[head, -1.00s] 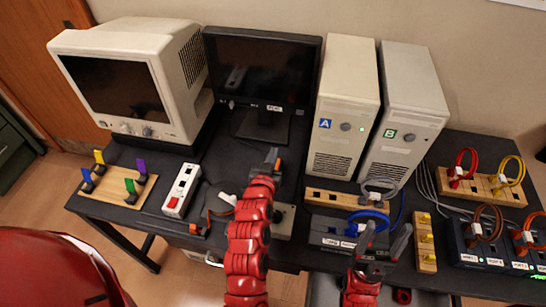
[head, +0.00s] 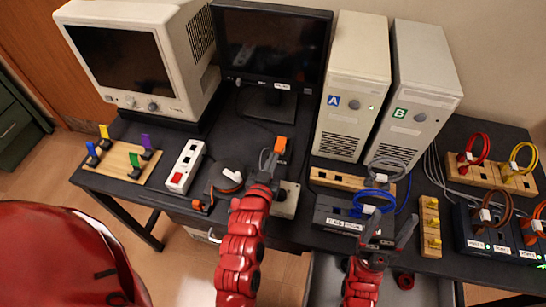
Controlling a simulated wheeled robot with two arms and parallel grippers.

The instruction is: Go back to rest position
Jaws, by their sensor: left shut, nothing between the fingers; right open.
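My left gripper (head: 266,160) is shut and empty. It is over the middle of the dark desk (head: 222,140), in front of the black monitor's stand. A small orange piece (head: 280,145) shows right beside its tips; I cannot tell whether they touch. My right gripper (head: 389,232) is open and empty, with its fingers spread. It is near the desk's front edge, just in front of the dark labelled box (head: 340,220) and the blue cable coil (head: 374,203). Its fingers overlap that area in the picture.
A beige CRT monitor (head: 130,65), a black monitor (head: 270,55) and two towers, A (head: 350,90) and B (head: 415,95), stand at the back. A white power strip (head: 185,166) lies at left. An open grey drawer (head: 420,292) is below my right gripper.

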